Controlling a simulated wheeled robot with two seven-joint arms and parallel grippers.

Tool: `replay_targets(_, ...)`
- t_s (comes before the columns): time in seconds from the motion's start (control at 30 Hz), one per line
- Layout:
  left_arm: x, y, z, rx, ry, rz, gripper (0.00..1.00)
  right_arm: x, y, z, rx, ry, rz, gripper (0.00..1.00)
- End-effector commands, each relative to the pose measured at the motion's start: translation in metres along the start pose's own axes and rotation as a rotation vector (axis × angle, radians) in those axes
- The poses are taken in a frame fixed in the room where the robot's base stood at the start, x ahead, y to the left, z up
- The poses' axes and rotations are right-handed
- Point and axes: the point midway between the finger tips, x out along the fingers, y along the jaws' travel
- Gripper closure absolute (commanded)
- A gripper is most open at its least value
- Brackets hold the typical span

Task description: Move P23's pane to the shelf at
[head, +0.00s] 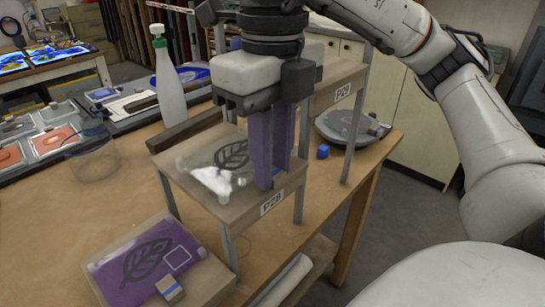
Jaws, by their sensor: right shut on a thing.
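A clear glass pane (205,158) with a dark leaf painted on it lies on a small raised wooden stand (247,213). The stand's front label seems to read P23. My right gripper (272,180) comes down from above at the pane's right side. Its purple fingers are shut on the pane's edge, though the fingers hide the grip itself. The pane still appears to lie flat at the stand's top. My left gripper is not in view.
A taller wooden stand (334,84) labelled P29 is behind to the right. A purple leaf panel (147,258) lies in front left. A white bottle (170,85), a glass jar (91,158) and a grey round dish (345,128) stand around.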

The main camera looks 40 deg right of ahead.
Motion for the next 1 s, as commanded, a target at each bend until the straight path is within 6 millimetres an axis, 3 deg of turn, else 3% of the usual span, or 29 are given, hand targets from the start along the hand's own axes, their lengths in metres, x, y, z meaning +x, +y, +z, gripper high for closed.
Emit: replay_targets(1.0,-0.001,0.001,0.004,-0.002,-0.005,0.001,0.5,0.005,0.0,-0.011,0.0,-0.001,0.001,1.0)
